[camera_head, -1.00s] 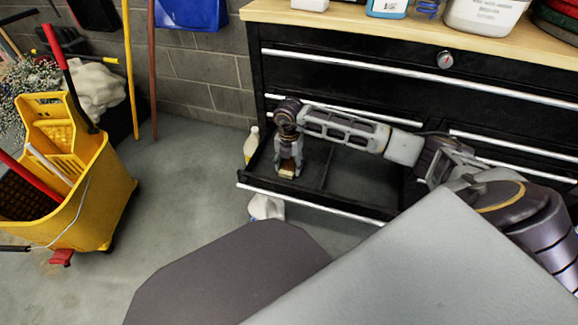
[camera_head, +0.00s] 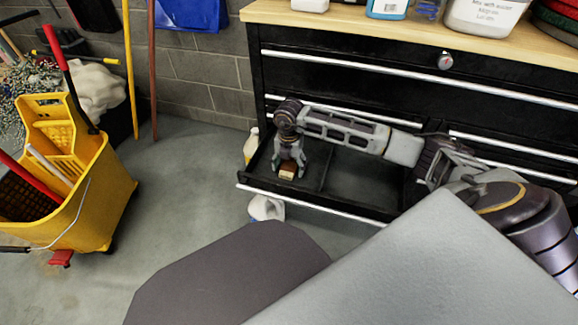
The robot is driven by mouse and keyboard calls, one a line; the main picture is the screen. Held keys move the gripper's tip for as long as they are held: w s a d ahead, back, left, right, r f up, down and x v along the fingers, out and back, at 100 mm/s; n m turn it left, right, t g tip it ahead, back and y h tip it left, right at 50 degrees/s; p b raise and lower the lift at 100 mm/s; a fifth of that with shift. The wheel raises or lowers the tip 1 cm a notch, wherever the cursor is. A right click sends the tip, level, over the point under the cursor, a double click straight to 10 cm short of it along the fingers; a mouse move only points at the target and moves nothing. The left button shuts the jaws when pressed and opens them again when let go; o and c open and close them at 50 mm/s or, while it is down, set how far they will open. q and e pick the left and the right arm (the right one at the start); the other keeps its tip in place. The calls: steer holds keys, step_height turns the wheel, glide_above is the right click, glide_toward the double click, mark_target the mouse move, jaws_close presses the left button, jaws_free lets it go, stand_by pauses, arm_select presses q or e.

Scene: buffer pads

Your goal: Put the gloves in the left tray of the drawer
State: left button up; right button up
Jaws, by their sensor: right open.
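The black drawer (camera_head: 318,207) is pulled out of the chest, with a divider splitting it into a left tray (camera_head: 312,176) and a right tray (camera_head: 362,183). My right gripper (camera_head: 290,170) points down into the left tray. Its fingers are spread apart. A small brown item (camera_head: 288,171), perhaps the gloves, is low in the left tray between the fingertips. It is too small to identify for certain, and the gripper partly covers it. My left gripper is out of view.
The black tool chest (camera_head: 350,80) has a wooden top (camera_head: 400,35) with bottles and tubs. A yellow mop bucket (camera_head: 90,200) stands at the left. A pale bottle (camera_head: 251,145) is beside the drawer, and a white object (camera_head: 267,208) is below its front. Open floor lies between bucket and drawer.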

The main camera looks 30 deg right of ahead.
mark_target(290, 166)
steer(key=shift+r+p, duration=0.35)
steer(key=shift+r, duration=0.55)
arm_select(q)
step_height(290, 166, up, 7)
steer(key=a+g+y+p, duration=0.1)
steer(key=p, duration=0.3)
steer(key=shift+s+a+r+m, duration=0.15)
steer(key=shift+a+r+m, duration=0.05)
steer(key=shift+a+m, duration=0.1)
arm_select(e)
step_height(290, 166, up, 10)
steer(key=shift+r, duration=0.15)
